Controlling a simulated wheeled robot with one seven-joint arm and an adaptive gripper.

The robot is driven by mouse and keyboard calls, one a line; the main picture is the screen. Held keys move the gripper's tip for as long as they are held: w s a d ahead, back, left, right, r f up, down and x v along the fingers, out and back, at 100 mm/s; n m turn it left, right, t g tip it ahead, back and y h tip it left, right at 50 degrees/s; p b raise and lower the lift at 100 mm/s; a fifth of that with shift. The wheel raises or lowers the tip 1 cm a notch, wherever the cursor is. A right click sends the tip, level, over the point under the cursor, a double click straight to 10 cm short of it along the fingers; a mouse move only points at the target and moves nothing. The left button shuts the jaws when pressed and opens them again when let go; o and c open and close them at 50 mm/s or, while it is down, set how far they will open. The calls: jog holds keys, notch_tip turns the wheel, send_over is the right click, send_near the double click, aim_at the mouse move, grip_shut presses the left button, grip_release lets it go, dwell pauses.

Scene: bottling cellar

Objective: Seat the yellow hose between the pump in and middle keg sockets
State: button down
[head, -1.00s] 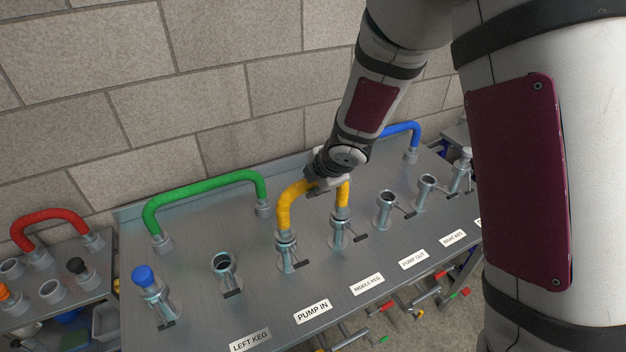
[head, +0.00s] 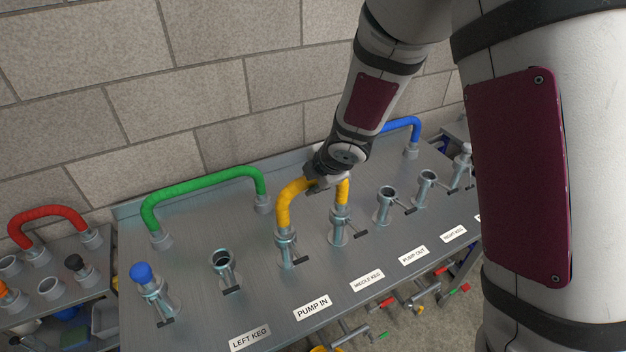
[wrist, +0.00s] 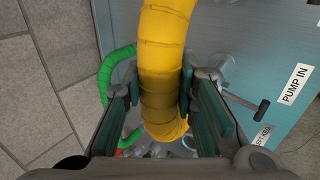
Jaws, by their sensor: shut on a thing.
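The yellow hose (head: 283,208) is an upright arch on the steel panel. Its left end meets the top of the pump in socket (head: 286,248); its right end meets the middle keg socket (head: 340,229). I cannot tell how deep either end sits. My gripper (head: 325,181) is shut on the top of the arch and hides part of it. In the wrist view the hose (wrist: 163,60) passes between the two finger pads of the gripper (wrist: 158,95).
A green hose (head: 205,184) arches behind on the left, and a blue hose (head: 403,124) at the back right. The left keg socket (head: 222,265) and pump out socket (head: 385,203) are empty. A blue-capped post (head: 141,273) stands far left. Side levers project from sockets. A block wall rises behind.

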jog(key=shift+f+b, duration=0.3)
dwell(0.6)
jog(key=c, duration=1.2)
grip_release()
jog(key=s+d+r+m+t+h, duration=0.1)
jog(key=s+d+r+m+h, duration=0.1)
jog(key=s+d+r+m, duration=0.45)
jog(key=s+d+r+m+h, duration=0.25)
jog(key=d+r+m, duration=0.45)
jog(key=r, duration=0.4)
jog(key=s+r+m, duration=0.2)
jog(key=s+m, duration=0.1)
jog(key=s, duration=0.3)
jog(key=s+r+m+g+y, duration=0.1)
jog(key=s+r+m, duration=0.1)
jog(key=s, duration=0.5)
jog(key=s+d+r+m, duration=0.1)
jog(key=s+r+m, duration=0.1)
jog(key=s+m, duration=0.2)
jog(key=shift+s+g+y, duration=0.3)
jog(key=shift+s+y, duration=0.05)
jog(key=shift+s, duration=1.25)
